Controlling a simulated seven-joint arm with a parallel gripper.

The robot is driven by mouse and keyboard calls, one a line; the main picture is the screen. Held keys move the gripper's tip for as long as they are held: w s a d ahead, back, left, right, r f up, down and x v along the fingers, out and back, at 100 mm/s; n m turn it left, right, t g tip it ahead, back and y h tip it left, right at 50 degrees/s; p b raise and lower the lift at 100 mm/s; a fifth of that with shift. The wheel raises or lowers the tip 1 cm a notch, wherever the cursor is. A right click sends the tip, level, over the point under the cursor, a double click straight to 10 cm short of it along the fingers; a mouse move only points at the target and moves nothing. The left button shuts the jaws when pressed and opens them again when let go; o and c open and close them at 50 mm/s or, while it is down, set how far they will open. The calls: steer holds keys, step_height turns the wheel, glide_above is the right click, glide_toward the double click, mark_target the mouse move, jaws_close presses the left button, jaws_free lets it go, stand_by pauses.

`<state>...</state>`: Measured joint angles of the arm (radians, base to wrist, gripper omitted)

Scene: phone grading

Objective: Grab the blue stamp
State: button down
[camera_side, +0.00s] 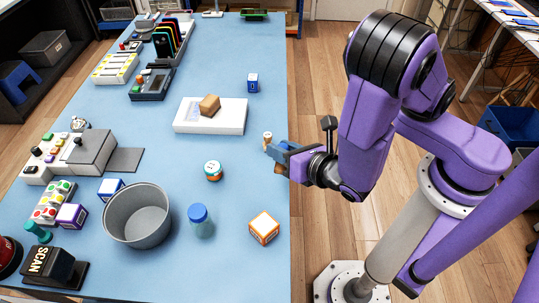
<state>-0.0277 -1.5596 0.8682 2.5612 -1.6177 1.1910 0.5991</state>
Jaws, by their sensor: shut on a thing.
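My gripper (276,148) is over the right edge of the blue table (150,180). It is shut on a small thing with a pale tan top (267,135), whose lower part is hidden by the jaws. I cannot tell if this is the blue stamp. A teal knobbed piece (38,232), stamp-like in shape, stands at the lower left, far from my gripper.
A white scale (233,120) bears a brown box. A blue box (252,83), a teal-lidded jar (213,171), a blue-capped bottle (201,220), an orange-white box (264,228) and a grey bucket (137,216) stand around. The table between jar and scale is clear.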

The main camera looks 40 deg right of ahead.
steer(key=s+d+r, duration=0.3)
steer(key=s+d, duration=0.1)
steer(key=s, duration=0.3)
steer(key=shift+r, duration=0.25)
